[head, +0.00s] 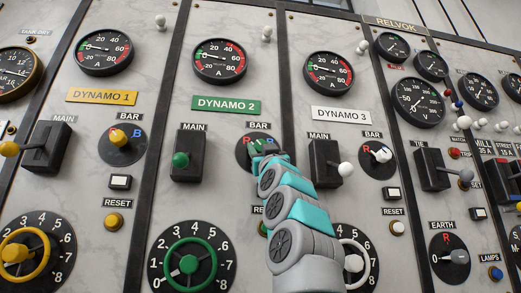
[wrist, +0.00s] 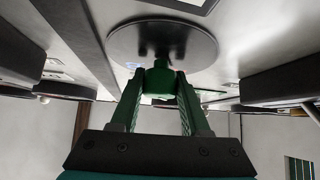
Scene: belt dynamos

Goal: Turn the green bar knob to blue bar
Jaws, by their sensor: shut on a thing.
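The green bar knob (wrist: 158,78) stands out from a round black dial (wrist: 163,42) in the wrist view. My gripper (wrist: 160,92) is shut on it, with one finger on each side. In the head view my gripper (head: 263,147) reaches up to the BAR dial (head: 243,153) on the DYNAMO 2 panel and covers much of the dial and knob. A red R mark shows at the dial's upper left. The blue mark is mostly hidden, and I cannot tell which way the knob points.
Left of the dial is the DYNAMO 2 main switch (head: 188,155) with a green ball. The green handwheel (head: 191,265) sits below. The DYNAMO 3 main switch (head: 323,163) stands close on the right of my gripper. The yellow bar knob (head: 119,138) is on the DYNAMO 1 panel.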

